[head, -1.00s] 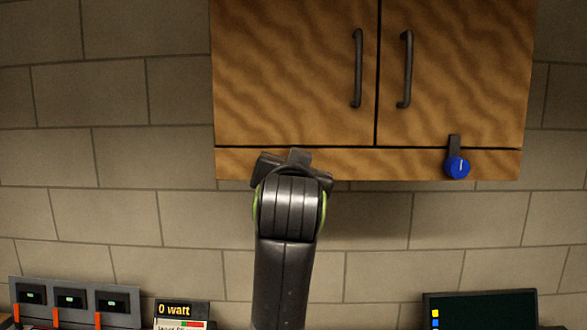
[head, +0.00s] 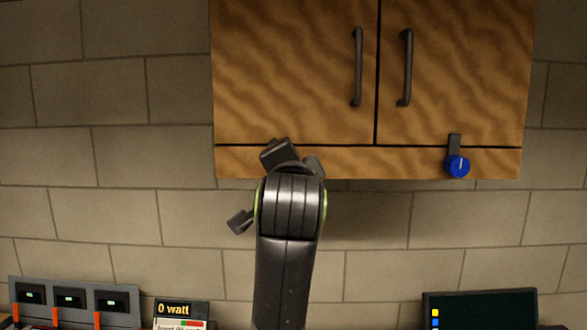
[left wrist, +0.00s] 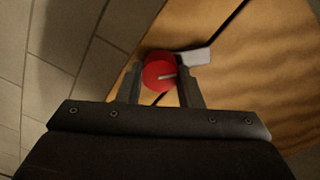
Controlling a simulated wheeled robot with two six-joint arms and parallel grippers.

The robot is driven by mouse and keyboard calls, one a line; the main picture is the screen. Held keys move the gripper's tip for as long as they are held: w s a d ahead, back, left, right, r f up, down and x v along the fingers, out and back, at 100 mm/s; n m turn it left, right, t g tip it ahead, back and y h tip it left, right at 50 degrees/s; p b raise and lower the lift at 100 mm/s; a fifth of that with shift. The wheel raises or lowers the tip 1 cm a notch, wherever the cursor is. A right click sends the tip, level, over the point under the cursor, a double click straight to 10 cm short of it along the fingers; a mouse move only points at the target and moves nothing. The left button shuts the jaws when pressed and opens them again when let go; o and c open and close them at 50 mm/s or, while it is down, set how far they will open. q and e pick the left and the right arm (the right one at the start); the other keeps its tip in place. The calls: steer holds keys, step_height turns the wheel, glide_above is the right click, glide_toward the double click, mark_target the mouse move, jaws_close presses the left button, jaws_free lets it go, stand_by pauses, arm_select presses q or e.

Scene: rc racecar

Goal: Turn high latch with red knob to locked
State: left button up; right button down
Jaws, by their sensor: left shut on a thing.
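My left gripper (left wrist: 160,82) is shut on the knob, one finger on each side. In the head view my left gripper (head: 288,168) is raised at the cabinet's lower left edge and tilted. There it and its arm hide the red knob and latch. My right gripper is out of view.
The wooden cabinet (head: 295,75) has two dark handles. A blue knob (head: 457,166) with a dark upright latch bar (head: 454,143) sits at its lower right. Below stand a switch panel (head: 75,298), a watt display (head: 180,310) and a dark screen (head: 485,308). The wall between is clear.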

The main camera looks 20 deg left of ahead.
arm_select(q)
steer(key=m+b, duration=0.1)
steer(key=m, duration=0.8)
steer(key=shift+f+b, duration=0.15)
steer(key=shift+b, duration=0.15)
steer(key=shift+m, duration=0.4)
steer(key=o, duration=1)
